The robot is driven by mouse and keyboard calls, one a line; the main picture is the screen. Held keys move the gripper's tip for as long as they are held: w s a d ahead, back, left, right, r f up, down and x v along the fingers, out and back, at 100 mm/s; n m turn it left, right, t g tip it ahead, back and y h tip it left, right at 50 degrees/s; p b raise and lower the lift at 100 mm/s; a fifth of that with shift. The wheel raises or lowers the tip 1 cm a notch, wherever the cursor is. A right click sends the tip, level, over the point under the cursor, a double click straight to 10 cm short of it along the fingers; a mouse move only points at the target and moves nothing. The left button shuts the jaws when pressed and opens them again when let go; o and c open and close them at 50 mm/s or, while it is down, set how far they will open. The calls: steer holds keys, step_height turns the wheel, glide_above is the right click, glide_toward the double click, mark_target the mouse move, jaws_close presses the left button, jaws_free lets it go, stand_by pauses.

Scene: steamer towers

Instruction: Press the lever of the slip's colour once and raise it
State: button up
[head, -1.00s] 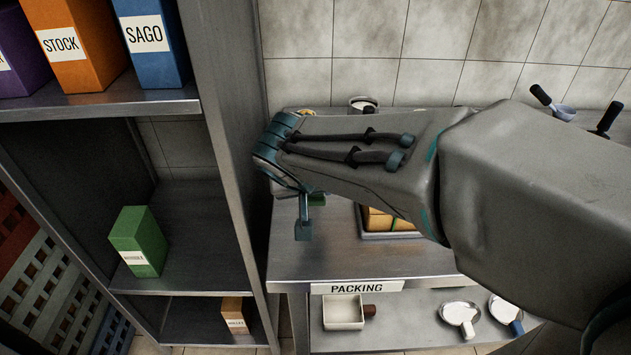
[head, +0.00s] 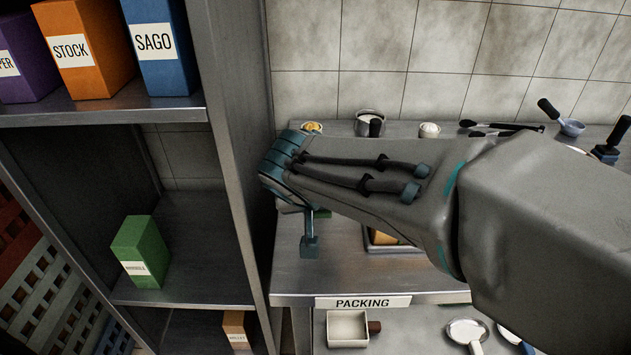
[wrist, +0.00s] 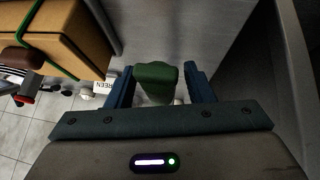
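A green lever handle (wrist: 156,80) stands between the two blue fingers of my gripper (wrist: 160,88) in the wrist view. The fingers straddle it, with what look like narrow gaps at the sides; firm contact does not show. In the head view my gripper (head: 312,240) is over the left end of the counter, and my arm hides most of the lever; a bit of green (head: 323,214) shows beside a finger. No colour slip can be made out.
A tan box with a green cord (wrist: 70,35) is close on the left in the wrist view. A metal shelf upright (head: 235,150) stands just left of my gripper. The counter (head: 310,275) carries a PACKING label (head: 362,303). Pots and bowls (head: 368,120) line the back.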

steer(key=shift+r, duration=0.1)
steer(key=p+v, duration=0.2)
steer(key=v, duration=1.1)
steer(key=shift+s+r, duration=0.25)
